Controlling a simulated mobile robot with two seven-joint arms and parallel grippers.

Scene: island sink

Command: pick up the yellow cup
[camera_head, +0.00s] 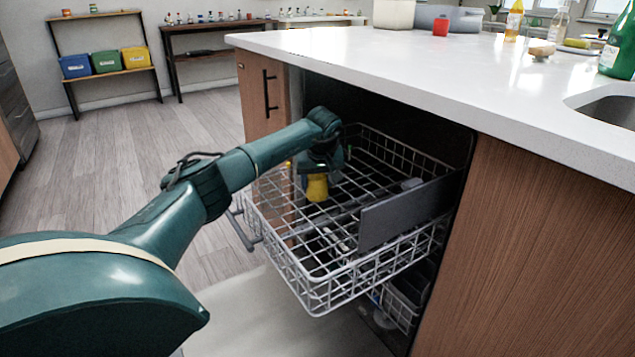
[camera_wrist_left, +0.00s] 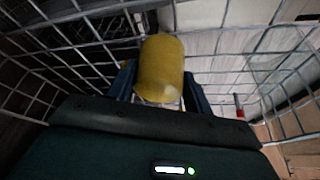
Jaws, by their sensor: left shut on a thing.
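The yellow cup (camera_head: 317,187) is in the upper dishwasher rack (camera_head: 318,290), below my left gripper. My left gripper (camera_head: 318,172) reaches down into the rack and is shut on the cup. In the left wrist view the yellow cup (camera_wrist_left: 161,68) sits between the two fingers of my left gripper (camera_wrist_left: 160,88), with rack wires around it. I cannot tell whether the cup still touches the rack floor. My right gripper is not in view.
The rack is pulled out from under the white counter (camera_head: 400,62). A dark grey panel (camera_head: 408,213) stands at the rack's right side. A red cup (camera_head: 440,27), bottles and a sink (camera_head: 612,108) are on the counter. Open floor lies left.

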